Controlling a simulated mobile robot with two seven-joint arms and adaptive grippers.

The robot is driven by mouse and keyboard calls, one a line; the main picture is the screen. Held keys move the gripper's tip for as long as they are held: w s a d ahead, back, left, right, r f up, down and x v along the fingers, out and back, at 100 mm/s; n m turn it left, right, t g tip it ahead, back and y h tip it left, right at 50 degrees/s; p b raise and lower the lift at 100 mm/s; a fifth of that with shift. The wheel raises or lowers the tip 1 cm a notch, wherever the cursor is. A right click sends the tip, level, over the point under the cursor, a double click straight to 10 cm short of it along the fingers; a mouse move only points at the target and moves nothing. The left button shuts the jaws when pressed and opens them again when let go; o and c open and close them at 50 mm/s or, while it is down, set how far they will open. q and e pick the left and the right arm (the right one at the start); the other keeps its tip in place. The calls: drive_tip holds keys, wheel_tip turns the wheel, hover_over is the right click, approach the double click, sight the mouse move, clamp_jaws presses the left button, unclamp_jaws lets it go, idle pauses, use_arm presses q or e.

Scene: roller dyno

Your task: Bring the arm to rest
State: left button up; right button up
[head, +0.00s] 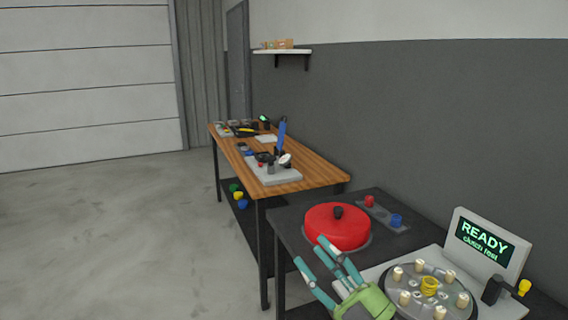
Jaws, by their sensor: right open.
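My right gripper (315,256) shows at the bottom of the head view, with a green body and teal fingers. Its fingers are spread apart and nothing shows between them. It is in front of the dark table (286,222), below and left of the red round lid (337,228) in the picture. Whether it touches the table cannot be told. The rest of the right arm is out of view. My left gripper is not in view.
Right of the gripper is a round plate with several pale pegs and a yellow coil (429,286). Behind it, a screen (484,240) reads "READY clutch test". A wooden workbench (315,172) stands farther back. The floor (130,230) at left is clear.

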drive_tip(key=s+d+f+m+g+h, duration=0.1)
drive_tip(key=d+f+m+h, duration=0.55)
drive_tip(key=f+h, duration=0.2)
drive_tip(key=s+d+f+m+g+h, duration=0.1)
drive_tip(key=s+d+f+m+h, duration=0.1)
drive_tip(key=d+f+m+h, duration=0.65)
drive_tip(key=s+a+f+n+g+y, duration=0.15)
drive_tip(key=s+f+n+g, duration=0.25)
drive_tip(key=s+f+g, duration=1.2)
drive_tip(key=s+f+t, duration=0.2)
drive_tip(key=s+f, duration=0.2)
drive_tip(key=f, duration=0.9)
drive_tip(key=s+f+t, duration=0.1)
drive_tip(key=s+f, duration=0.3)
drive_tip(key=f, duration=0.9)
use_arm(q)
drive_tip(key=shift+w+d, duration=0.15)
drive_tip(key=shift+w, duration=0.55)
use_arm(e)
drive_tip(key=s+d+f+g, duration=0.1)
drive_tip(key=s+d+f, duration=0.1)
drive_tip(key=s+f, duration=1)
drive_tip(key=s, duration=0.3)
drive_tip(key=shift+s+d+f+n, duration=0.3)
drive_tip(key=shift+d+f, duration=0.05)
drive_tip(key=shift+h, duration=0.25)
